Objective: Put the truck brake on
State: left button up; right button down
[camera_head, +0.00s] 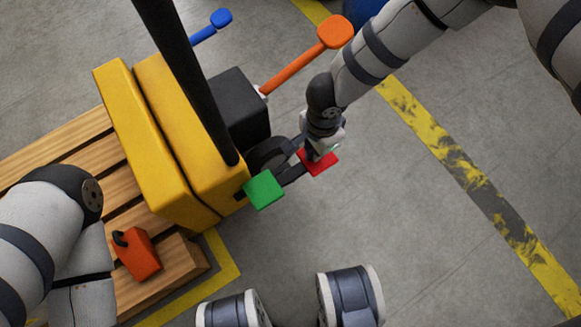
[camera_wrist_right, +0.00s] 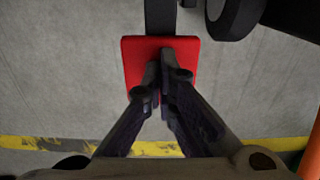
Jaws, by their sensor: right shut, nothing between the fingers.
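The truck is a yellow machine (camera_head: 195,140) with a black mast. A red pedal (camera_head: 323,165) and a green pedal (camera_head: 264,190) stick out low on its near right side; which one is the brake is not labelled. My right gripper (camera_head: 312,152) is shut and empty at the red pedal. In the right wrist view, the fingertips (camera_wrist_right: 164,76) lie over the red pedal (camera_wrist_right: 133,60), close together; whether they touch or press it I cannot tell. My left arm shows at the lower left, but its gripper is not in view.
An orange lever (camera_head: 300,65) and a blue lever (camera_head: 215,25) rise behind the truck. A wooden pallet (camera_head: 125,180) lies under it, with an orange-red block (camera_head: 140,258) with a black loop on it. Grey floor to the right is clear, crossed by a worn yellow line (camera_head: 440,145).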

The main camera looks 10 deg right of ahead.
jog(key=shift+f, duration=0.45)
pick_arm(q)
jog(key=shift+f, duration=0.15)
pick_arm(e)
jog(key=shift+r, duration=0.1)
pick_arm(q)
jog(key=shift+t, duration=0.3)
jog(key=r+p, duration=0.4)
jog(key=shift+w+r, duration=0.15)
jog(key=shift+w, duration=0.25)
pick_arm(e)
notch_tip(320, 180, up, 9)
